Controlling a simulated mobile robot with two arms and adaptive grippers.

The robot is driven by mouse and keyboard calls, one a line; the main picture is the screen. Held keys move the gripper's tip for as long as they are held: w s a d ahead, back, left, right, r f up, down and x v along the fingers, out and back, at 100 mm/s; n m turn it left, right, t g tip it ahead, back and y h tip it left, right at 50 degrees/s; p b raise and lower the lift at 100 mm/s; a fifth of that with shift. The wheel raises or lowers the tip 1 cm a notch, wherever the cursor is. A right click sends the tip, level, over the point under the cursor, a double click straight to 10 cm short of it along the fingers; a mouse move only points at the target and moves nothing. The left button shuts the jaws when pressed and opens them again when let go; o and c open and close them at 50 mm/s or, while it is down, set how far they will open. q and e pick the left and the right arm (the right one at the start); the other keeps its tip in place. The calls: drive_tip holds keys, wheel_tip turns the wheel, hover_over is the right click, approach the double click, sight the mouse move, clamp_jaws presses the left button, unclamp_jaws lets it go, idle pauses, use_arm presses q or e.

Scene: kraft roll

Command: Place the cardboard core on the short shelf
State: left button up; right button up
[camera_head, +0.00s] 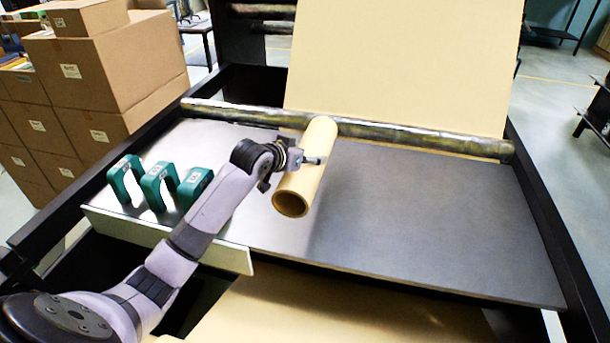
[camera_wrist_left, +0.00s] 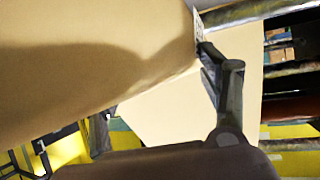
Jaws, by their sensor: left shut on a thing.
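The cardboard core (camera_head: 311,177) is a tan hollow tube over the grey metal tabletop (camera_head: 420,215) in the head view, with its open end facing the front. My left gripper (camera_head: 308,160) is shut on its wall near the middle. A shadow lies on the tabletop beside the core; I cannot tell whether the core touches the surface. In the left wrist view, the core (camera_wrist_left: 80,60) fills the upper left, with a dark finger (camera_wrist_left: 215,75) against its edge. I cannot tell which surface is the short shelf. My right gripper is not in view.
Stacked boxes (camera_head: 110,60) stand at left. The tabletop's right side is clear.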

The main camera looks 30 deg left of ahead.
use_arm(q)
wheel_tip(320, 180, down, 8)
drive_tip(key=shift+w+p, duration=0.15)
drive_tip(key=shift+p, duration=0.4)
drive_tip(key=o, duration=1.9)
drive_tip(key=shift+f, duration=0.1)
drive_tip(key=shift+s, duration=0.25)
